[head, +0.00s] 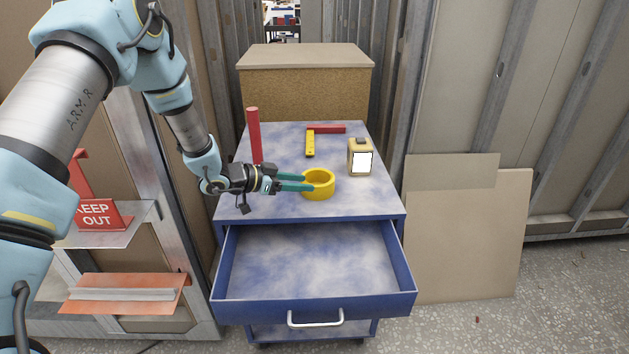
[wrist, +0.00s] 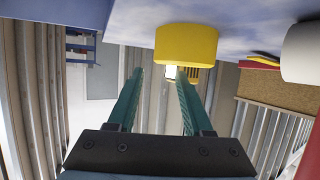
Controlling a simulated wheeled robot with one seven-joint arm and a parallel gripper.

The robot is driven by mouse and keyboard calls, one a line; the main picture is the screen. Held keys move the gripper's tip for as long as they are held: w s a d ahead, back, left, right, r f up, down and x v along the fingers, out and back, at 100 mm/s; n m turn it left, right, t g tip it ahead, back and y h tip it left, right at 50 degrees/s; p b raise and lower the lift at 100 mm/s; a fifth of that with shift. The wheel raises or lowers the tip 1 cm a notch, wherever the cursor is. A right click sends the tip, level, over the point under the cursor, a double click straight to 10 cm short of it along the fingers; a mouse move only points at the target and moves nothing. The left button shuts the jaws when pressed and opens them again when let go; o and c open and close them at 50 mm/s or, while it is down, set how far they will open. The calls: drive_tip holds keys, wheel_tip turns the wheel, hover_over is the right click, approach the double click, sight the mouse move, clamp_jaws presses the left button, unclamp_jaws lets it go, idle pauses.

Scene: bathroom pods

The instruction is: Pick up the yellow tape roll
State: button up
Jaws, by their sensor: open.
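The yellow tape roll (head: 318,185) lies flat on the blue cabinet top (head: 371,205), near its front edge. My gripper (head: 308,182) reaches in from the left, low over the top, with its green fingers pointing at the roll. In the head view the fingertips overlap the roll's left side. In the wrist view the roll (wrist: 186,46) sits ahead of the fingertips (wrist: 156,70), at the top of the picture, offset to their right.
A red cylinder (head: 254,135) stands behind my gripper. A red and yellow square (head: 326,129) lies farther back, and a yellow boxy device (head: 361,156) stands at right. The cabinet's drawer (head: 315,260) is open and empty below. A brown box (head: 305,85) stands behind.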

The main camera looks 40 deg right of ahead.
sight(322, 185)
drive_tip(key=p+x, duration=0.1)
drive_tip(key=x, duration=0.5)
drive_tip(key=shift+d+f+p, duration=0.1)
drive_tip(key=shift+d+p, duration=0.1)
drive_tip(key=shift+p, duration=0.2)
clamp_jaws()
idle(0.4)
